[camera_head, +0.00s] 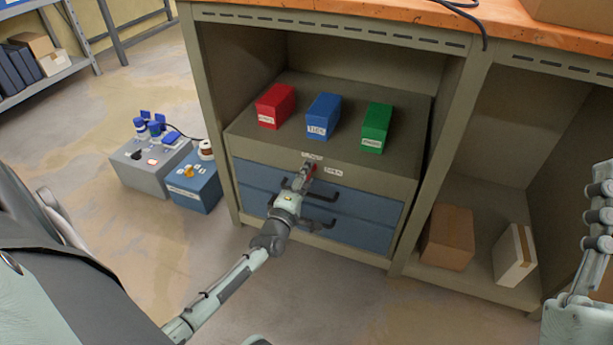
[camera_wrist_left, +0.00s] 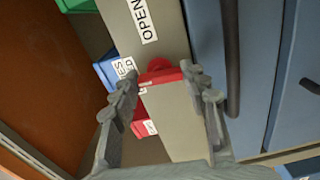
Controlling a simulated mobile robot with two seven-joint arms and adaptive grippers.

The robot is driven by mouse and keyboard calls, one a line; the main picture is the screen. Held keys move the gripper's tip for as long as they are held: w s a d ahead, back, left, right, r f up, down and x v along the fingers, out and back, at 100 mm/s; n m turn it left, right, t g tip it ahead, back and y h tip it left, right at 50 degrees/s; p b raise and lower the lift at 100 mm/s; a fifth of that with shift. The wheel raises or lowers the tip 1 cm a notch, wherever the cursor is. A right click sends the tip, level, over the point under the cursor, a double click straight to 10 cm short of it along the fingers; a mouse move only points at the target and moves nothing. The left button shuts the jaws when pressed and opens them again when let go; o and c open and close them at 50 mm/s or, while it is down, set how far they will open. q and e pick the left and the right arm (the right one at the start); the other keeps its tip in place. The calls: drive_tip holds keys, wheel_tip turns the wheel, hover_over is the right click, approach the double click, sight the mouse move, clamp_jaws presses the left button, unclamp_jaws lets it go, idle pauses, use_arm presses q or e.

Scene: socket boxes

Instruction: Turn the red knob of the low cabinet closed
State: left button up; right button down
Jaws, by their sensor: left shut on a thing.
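The low cabinet (camera_head: 380,181) stands under the workbench, with blue drawers and a grey-green top strip. Its red knob (camera_head: 311,170) is on that strip, between a partly hidden label and a label reading OPEN (camera_head: 333,171). My left gripper (camera_head: 304,176) reaches up to the knob and is shut on it. In the left wrist view the red knob (camera_wrist_left: 160,72) sits between the two fingertips, with the OPEN label (camera_wrist_left: 143,18) beyond it. The fingers cover part of the knob in the head view. My right gripper (camera_head: 597,205) is at the right edge, away from the cabinet; its jaws are unclear.
Red (camera_head: 275,105), blue (camera_head: 322,116) and green (camera_head: 376,127) boxes stand on the cabinet. Dark drawer handles (camera_head: 320,194) stick out close below my left gripper. Grey (camera_head: 145,168) and blue (camera_head: 193,185) socket boxes stand on the floor left.

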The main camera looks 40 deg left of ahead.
use_arm(q)
drive_tip(key=shift+n, duration=0.6)
drive_tip(key=o, duration=1.2)
drive_tip(key=shift+c, duration=0.2)
drive_tip(key=v, duration=1.2)
drive_tip(key=shift+d+r, duration=0.1)
drive_tip(key=shift+d, duration=0.05)
